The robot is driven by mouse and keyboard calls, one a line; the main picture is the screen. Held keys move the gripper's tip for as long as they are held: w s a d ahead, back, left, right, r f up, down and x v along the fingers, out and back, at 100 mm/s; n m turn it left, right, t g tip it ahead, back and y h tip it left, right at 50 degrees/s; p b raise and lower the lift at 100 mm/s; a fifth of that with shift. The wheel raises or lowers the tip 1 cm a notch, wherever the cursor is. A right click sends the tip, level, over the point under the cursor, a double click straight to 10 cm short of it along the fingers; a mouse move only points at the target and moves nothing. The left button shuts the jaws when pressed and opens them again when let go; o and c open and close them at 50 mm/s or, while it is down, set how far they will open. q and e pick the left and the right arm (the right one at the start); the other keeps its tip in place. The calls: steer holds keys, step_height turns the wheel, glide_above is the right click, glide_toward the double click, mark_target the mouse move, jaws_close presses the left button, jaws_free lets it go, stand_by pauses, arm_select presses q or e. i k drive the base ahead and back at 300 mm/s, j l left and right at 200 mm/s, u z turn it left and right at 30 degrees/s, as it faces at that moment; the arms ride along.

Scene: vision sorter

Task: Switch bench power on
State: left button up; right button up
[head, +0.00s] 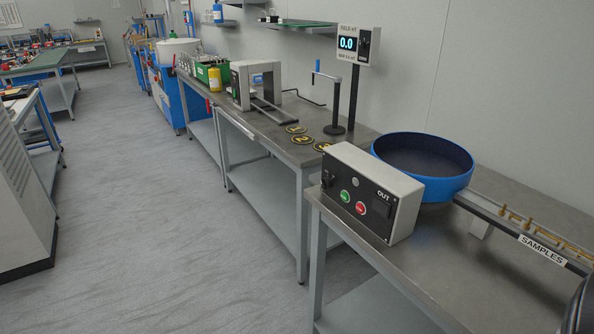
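A light grey control box (376,178) stands on the near metal bench, its dark front panel (370,203) facing the aisle. The panel has a green button (345,196), a red button (361,208), a small grey round part above them and a dark part under the word OUT. Farther back, a display unit (347,45) on a black post reads 0.0 and has a dark panel on its right side. Which control is the bench power switch, and its position, I cannot tell.
A blue round bowl (421,190) and a rail labelled SAMPLES (542,250) are right of the box. Along the farther bench (262,122) are numbered discs (303,139), a white-framed device (256,84) and a green crate (211,73). The grey floor (150,210) at left is clear.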

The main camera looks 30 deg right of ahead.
mark_target(327, 183)
steer(key=i, duration=2.85)
steer(key=i+z, duration=0.15)
steer(key=z, duration=0.25)
steer(key=i+z, duration=0.15)
steer(key=z, duration=0.25)
steer(key=i+j+z, duration=0.1)
steer(key=z, duration=1.8)
